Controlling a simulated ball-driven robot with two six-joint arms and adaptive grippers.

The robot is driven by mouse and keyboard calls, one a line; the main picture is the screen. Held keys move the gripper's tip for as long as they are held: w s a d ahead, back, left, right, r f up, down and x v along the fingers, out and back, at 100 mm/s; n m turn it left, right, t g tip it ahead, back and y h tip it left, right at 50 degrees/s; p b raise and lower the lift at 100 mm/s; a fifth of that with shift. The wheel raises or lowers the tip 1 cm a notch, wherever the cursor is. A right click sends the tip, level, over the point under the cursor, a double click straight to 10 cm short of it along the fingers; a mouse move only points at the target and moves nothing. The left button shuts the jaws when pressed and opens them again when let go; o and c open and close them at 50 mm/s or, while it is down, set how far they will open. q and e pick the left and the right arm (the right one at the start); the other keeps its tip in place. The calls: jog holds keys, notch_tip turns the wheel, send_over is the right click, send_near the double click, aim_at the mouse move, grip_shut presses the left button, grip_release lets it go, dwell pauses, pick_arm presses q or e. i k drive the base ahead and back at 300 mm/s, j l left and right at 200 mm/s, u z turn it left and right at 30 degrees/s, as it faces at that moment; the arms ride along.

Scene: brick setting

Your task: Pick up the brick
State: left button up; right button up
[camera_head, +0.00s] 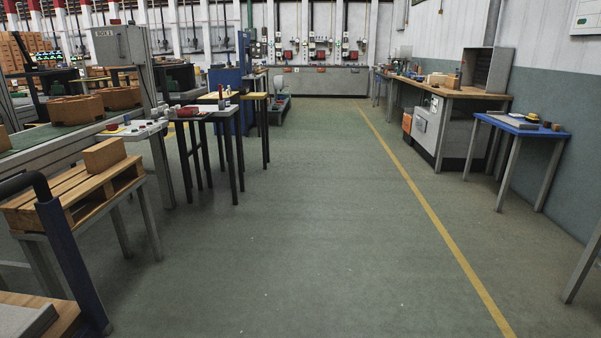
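A single tan brick (104,154) sits near the far right corner of a wooden pallet (68,212), on a grey-legged table at the left. Larger brown brick-like blocks stand on the green conveyor behind it: one (70,109) nearer and one (119,97) farther back. Neither of my grippers shows in this view, so I cannot see whether they are open or shut.
A dark blue post with a black bent top (62,250) stands in front of the pallet. Small black-legged tables (205,115) stand beyond. A blue-topped table (519,125) and workbench (450,90) are at the right. The floor (310,220) is clear in the middle.

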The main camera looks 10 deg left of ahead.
aim_at(101, 157)
jog(key=i+j+u, duration=0.1)
jog(key=i+u, duration=0.15)
jog(key=i, duration=0.35)
jog(key=i+u, duration=0.2)
jog(key=i, duration=0.45)
jog(key=i+l+u, duration=0.1)
jog(key=i+u, duration=0.15)
jog(key=i, duration=0.35)
jog(key=i+l+u, duration=0.2)
jog(key=i, duration=0.4)
jog(key=i+j+u, duration=0.2)
jog(key=i+u, duration=0.6)
jog(key=i+l+u, duration=0.1)
jog(key=i+u, duration=0.3)
jog(key=i, duration=0.2)
jog(key=i+l+u, duration=0.25)
jog(key=i+u, duration=0.15)
jog(key=i, duration=0.05)
